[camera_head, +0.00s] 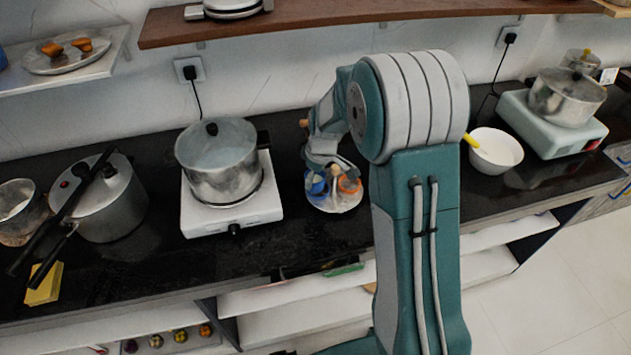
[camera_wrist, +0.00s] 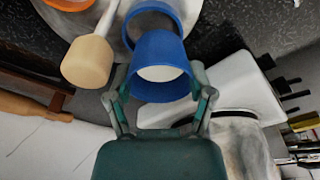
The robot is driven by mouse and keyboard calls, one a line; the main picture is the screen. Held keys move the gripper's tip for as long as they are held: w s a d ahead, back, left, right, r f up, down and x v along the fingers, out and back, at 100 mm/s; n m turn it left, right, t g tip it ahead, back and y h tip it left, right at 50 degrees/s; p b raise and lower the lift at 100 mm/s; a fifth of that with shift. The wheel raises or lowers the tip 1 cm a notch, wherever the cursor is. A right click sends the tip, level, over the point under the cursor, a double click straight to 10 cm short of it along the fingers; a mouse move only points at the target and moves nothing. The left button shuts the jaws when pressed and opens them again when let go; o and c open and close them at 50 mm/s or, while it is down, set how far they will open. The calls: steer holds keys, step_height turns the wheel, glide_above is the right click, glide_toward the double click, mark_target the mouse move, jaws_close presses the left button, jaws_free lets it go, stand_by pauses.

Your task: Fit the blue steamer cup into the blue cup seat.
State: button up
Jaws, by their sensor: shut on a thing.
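My gripper (camera_wrist: 160,82) is shut on the blue steamer cup (camera_wrist: 160,92), with one finger on each side of it. The cup's round opening faces the wrist camera and a pale inside shows. The blue cup seat (camera_wrist: 127,24) is a blue ring just beyond the cup, partly overlapped by it in the wrist view. I cannot tell whether cup and seat touch. In the head view my gripper (camera_head: 330,168) is over the round pale tray (camera_head: 340,205), and blue shows below it, but I cannot separate cup from seat there.
An orange ring (camera_wrist: 62,4) sits beside the blue seat. A cream-headed tool (camera_wrist: 87,62) is close to the left of the cup. A pot (camera_head: 218,165) on a white hot plate (camera_head: 232,212) stands left; a white bowl (camera_head: 494,152) stands right.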

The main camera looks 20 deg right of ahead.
mark_target(324, 177)
steer(key=shift+f, duration=0.8)
steer(key=shift+d+f, duration=0.1)
steer(key=shift+f, duration=0.1)
steer(key=shift+c, duration=0.4)
steer(key=shift+d, duration=0.3)
steer(key=o, duration=1)
steer(key=shift+d, duration=0.45)
steer(key=shift+c, duration=0.2)
steer(key=shift+s+a, duration=0.1)
steer(key=shift+a, duration=0.5)
steer(key=r, duration=0.3)
steer(key=d+r, duration=0.1)
steer(key=r, duration=0.3)
steer(key=s+r, duration=0.1)
steer(key=r, duration=0.3)
steer(key=shift+d+r, duration=0.1)
steer(key=shift+d, duration=0.25)
steer(key=shift+s+r, duration=0.1)
steer(key=shift+r, duration=0.45)
steer(key=s+a+r+m+t, duration=0.15)
steer(key=s+r+m, duration=0.25)
steer(key=s+r, duration=0.75)
steer(key=s+m+t+h, duration=0.1)
steer(key=s+m+t, duration=0.2)
steer(key=s, duration=1.1)
steer(key=shift+s+d+m, duration=0.15)
steer(key=shift+s+m, duration=0.25)
steer(key=shift+m, duration=0.6)
